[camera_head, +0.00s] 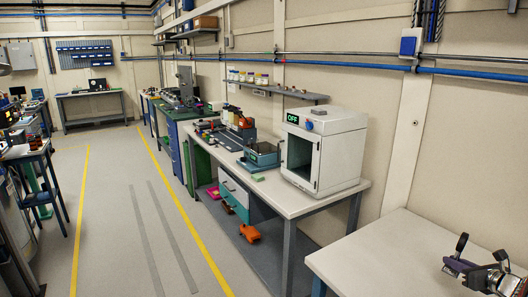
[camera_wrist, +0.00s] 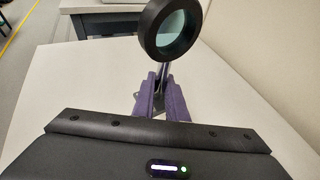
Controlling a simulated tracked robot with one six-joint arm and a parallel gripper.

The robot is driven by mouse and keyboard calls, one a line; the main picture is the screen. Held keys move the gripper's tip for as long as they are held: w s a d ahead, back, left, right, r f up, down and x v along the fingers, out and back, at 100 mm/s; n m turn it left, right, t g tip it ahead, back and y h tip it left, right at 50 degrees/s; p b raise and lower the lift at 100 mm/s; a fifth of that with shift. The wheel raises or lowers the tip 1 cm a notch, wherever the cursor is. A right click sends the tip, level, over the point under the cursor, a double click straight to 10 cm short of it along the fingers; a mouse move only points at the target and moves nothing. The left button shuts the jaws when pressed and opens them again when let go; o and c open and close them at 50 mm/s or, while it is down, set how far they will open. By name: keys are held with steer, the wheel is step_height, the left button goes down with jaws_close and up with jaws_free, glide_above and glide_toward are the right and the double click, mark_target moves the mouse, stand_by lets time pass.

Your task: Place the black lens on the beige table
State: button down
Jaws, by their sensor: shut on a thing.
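The black lens (camera_wrist: 146,32) is a thick black ring with greenish glass on a thin metal post. In the wrist view it stands upright at the top centre, beyond my fingertips. My gripper (camera_wrist: 163,78) has two purple fingers shut on the post below the ring. In the head view the lens (camera_head: 461,242) shows at the lower right, at the tip of my gripper (camera_head: 456,263). The beige table (camera_head: 385,246) lies under my gripper and fills much of the wrist view (camera_wrist: 60,100). I cannot tell whether the post's foot touches the tabletop.
The visible tabletop around my gripper is clear. A wall stands behind the table. A white box oven (camera_head: 318,150) marked OFF sits on the neighbouring bench (camera_head: 300,205). An orange object (camera_head: 250,233) lies below that bench. A gap separates the two tables.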

steer(key=w+a+f+n+y, duration=0.1)
steer(key=w+a+f+y, duration=0.1)
steer(key=a, duration=0.4)
steer(key=w+a+f+n+y, duration=0.1)
steer(key=a+n, duration=0.1)
steer(key=a, duration=0.5)
steer(key=n+g+y, duration=0.2)
steer(key=y, duration=0.1)
glide_above(368, 292)
step_height(368, 292, down, 3)
steer(key=s+a+f+n+g+y, duration=0.1)
steer(key=s+a+n+y, duration=0.1)
steer(key=a, duration=1)
steer(key=s+a+f+n+g+y, duration=0.2)
steer(key=s+a, duration=0.3)
steer(key=a, duration=0.7)
steer(key=shift+s+a+n+g+y, duration=0.15)
steer(key=shift+a+n+g+y, duration=0.2)
steer(key=shift+n, duration=0.45)
steer(key=shift+m+t+h, duration=2.05)
steer(key=shift+m+h, duration=0.2)
steer(key=shift+m, duration=0.35)
